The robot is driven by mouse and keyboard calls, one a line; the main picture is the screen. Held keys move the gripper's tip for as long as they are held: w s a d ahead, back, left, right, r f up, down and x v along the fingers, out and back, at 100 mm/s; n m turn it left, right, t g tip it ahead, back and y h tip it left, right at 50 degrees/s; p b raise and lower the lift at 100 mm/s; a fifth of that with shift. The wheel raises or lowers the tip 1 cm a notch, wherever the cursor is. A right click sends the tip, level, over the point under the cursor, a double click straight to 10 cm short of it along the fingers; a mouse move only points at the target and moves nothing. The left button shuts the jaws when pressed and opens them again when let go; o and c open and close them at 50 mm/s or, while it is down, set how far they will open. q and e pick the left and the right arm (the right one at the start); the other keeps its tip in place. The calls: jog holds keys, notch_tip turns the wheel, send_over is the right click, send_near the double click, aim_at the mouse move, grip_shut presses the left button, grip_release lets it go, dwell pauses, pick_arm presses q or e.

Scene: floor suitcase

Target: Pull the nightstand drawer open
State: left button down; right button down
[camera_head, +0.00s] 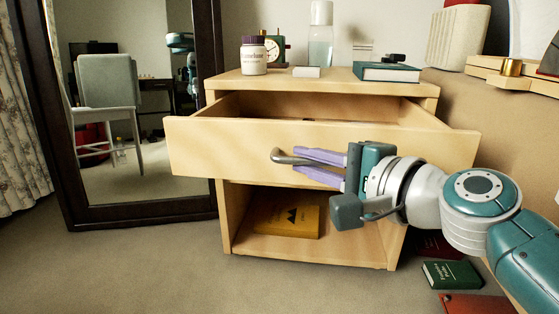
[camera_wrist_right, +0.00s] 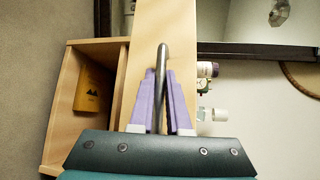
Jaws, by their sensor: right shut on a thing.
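The nightstand (camera_head: 228,200) is light wood with a drawer above an open shelf. Its drawer (camera_head: 225,148) stands pulled out, with the open inside showing behind its front. The drawer's grey metal handle (camera_head: 283,157) is on the middle of the front. My right gripper (camera_head: 305,163) has its purple fingers shut around the handle. The right wrist view also shows the handle (camera_wrist_right: 162,62) between the two fingers, and the drawer front (camera_wrist_right: 180,25). My left gripper is not in view.
On the nightstand top are a pill bottle (camera_head: 254,56), a clock (camera_head: 277,50), a clear bottle (camera_head: 320,35) and a dark green book (camera_head: 386,71). A yellow book (camera_head: 286,217) lies on the shelf. Books (camera_head: 452,274) lie on the floor at right. A mirror (camera_head: 70,190) stands left.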

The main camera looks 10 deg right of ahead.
jog(key=c, duration=1.2)
grip_release()
jog(key=shift+o, duration=0.2)
jog(key=p+v, duration=0.4)
jog(key=v, duration=0.5)
jog(key=shift+s+d, duration=0.2)
jog(key=shift+s, duration=0.15)
jog(key=shift+r, duration=0.15)
